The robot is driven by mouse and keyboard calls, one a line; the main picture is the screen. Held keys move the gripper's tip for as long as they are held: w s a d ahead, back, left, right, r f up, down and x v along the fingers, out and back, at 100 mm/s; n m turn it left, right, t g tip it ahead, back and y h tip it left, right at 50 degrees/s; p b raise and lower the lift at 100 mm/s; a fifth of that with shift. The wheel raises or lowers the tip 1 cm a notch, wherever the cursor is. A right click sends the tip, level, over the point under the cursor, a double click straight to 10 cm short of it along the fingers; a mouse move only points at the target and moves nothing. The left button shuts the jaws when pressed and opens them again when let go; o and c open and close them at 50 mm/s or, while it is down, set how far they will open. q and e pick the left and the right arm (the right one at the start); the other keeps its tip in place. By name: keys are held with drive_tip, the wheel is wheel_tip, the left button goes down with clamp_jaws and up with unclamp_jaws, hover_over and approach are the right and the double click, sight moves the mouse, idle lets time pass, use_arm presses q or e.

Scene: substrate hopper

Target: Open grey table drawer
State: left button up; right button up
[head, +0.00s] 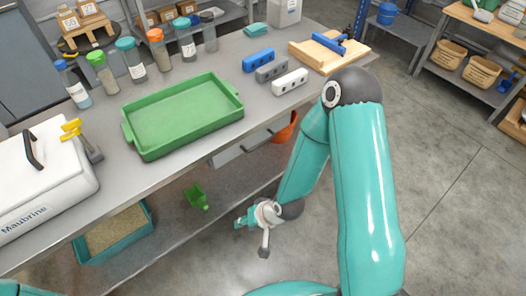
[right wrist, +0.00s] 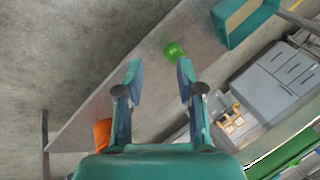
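The grey table (head: 270,105) runs diagonally across the head view. Its pale grey drawer (head: 232,155) sits under the front edge of the top, with a dark bar handle (head: 257,143). I cannot tell for sure whether the drawer is fully shut. My right gripper (head: 243,221) is below and in front of the drawer, apart from the handle. In the right wrist view its two fingers (right wrist: 159,73) are spread with nothing between them. The drawer is not clearly visible there. My left gripper is out of view.
A green tray (head: 182,112), a white Maubrine box (head: 45,180) and several bottles stand on the tabletop. Below are a teal bin (head: 112,232), a green scoop (head: 197,196) and an orange container (head: 286,128). The floor (head: 455,190) at right is clear.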

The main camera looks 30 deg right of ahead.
drive_tip(key=w+d+m+t+b, duration=0.4)
drive_tip(key=w+d+b, duration=0.2)
drive_tip(key=d+b, duration=0.15)
drive_tip(key=m+t+h+b, duration=0.2)
drive_tip(key=m+t+b, duration=0.5)
drive_tip(key=b, duration=0.7)
approach(260, 145)
drive_tip(key=b+x, duration=0.4)
drive_tip(key=x, duration=0.6)
drive_tip(key=shift+w+d+f, duration=0.15)
drive_tip(key=shift+w+f, duration=0.1)
drive_tip(key=shift+w, duration=0.05)
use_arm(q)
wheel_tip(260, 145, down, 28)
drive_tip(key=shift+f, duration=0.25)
use_arm(e)
clamp_jaws()
